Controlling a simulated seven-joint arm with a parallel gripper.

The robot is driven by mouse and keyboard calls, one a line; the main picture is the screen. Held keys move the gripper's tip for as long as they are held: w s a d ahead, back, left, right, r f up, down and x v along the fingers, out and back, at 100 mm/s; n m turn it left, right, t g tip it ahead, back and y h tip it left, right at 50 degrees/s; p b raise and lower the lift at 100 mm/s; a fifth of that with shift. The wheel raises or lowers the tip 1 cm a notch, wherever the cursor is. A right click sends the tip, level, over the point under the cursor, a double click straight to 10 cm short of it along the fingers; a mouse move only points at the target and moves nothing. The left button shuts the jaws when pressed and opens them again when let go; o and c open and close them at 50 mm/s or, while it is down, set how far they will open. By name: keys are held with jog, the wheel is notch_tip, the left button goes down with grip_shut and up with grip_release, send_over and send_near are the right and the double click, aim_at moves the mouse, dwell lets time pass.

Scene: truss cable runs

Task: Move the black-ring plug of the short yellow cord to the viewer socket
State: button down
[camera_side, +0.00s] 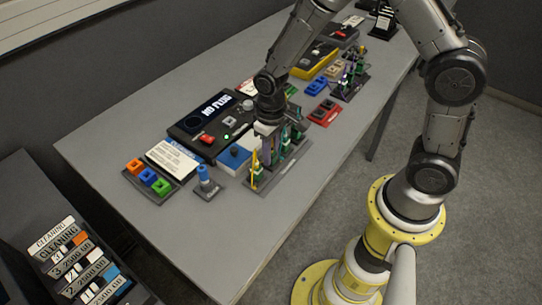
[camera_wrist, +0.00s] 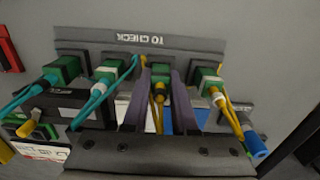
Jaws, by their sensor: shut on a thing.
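My gripper (camera_wrist: 162,85) is at the rack marked TO CHECK (camera_wrist: 190,43), its two dark fingers shut on the middle green plug (camera_wrist: 160,71). A yellow cord (camera_wrist: 158,112) runs from this plug, and a dark band shows near it. The plug sits at the rack face. Another green plug (camera_wrist: 209,76), with a pale ring and yellow cord, is just right of my fingers. In the side view my gripper (camera_side: 270,130) covers part of the rack (camera_side: 285,170). The viewer (camera_side: 190,128) is left of it, its screen reading NO PLUG; I cannot clearly pick out its socket.
Two green plugs with teal cords (camera_wrist: 112,66) stand left of my fingers. A blue-topped post (camera_side: 204,174) and a tray of coloured blocks (camera_side: 150,180) stand near the table's front left. A second rack (camera_side: 350,82) is farther back. The table's left end is clear.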

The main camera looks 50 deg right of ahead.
jog(key=shift+r, duration=0.15)
jog(key=shift+r, duration=2.1)
jog(key=shift+s, duration=0.2)
jog(key=w+d+r, duration=0.2)
jog(key=w+r, duration=0.1)
jog(key=w, duration=0.6)
jog(key=w+d+r, duration=0.2)
jog(key=w+r, duration=0.1)
jog(key=w, duration=0.6)
jog(key=shift+a+f, duration=0.15)
jog(key=shift+f, duration=1.35)
jog(key=shift+a+f, duration=0.1)
jog(key=shift+f, duration=1.4)
jog(key=shift+f, duration=0.85)
